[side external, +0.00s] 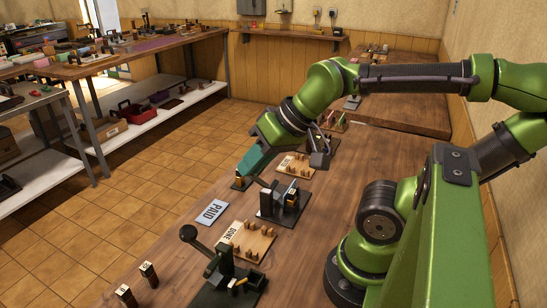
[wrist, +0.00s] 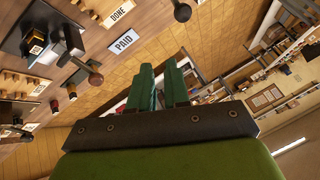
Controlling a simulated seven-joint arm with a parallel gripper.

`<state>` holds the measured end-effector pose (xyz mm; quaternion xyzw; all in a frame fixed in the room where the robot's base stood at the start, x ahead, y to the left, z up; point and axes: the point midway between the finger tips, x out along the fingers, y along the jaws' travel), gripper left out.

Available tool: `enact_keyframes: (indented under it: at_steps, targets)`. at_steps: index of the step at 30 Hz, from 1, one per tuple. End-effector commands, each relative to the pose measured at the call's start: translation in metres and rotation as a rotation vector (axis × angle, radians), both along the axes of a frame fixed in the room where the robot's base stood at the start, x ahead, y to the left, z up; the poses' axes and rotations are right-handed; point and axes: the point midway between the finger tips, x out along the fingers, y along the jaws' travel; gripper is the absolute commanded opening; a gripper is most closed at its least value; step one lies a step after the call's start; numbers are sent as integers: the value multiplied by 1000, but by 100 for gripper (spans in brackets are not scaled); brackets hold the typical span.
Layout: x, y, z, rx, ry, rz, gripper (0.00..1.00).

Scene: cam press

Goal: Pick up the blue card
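The blue card (side external: 212,211) is pale blue, reads PAID and lies flat on the brown wooden bench near its left edge. It also shows in the wrist view (wrist: 124,41), up and left of my fingertips and clear of them. My gripper (side external: 245,169), with green fingers, is above the bench, beyond the card and to its right in the side view. In the wrist view my gripper (wrist: 159,64) shows a narrow gap between its two fingers, with nothing held. The side view shows the fingers overlapping.
A black lever press (side external: 283,203) stands right of the card. Another lever device (side external: 226,280) and two small dark stamps (side external: 149,273) are at the front. Bare bench surrounds the card.

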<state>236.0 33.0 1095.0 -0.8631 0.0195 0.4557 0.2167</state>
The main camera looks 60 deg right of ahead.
Motion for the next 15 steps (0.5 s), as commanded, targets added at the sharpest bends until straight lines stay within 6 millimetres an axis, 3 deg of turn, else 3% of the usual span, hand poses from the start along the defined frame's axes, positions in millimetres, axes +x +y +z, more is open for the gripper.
enact_keyframes:
  at_steps: [1,3,11,15]
  targets:
    - [0,0,0,0,0,0,24]
    - [0,0,0,0,0,0,34]
    - [0,-1,0,0,0,-2,34]
    - [4,-16,-8,-1,34,-67,34]
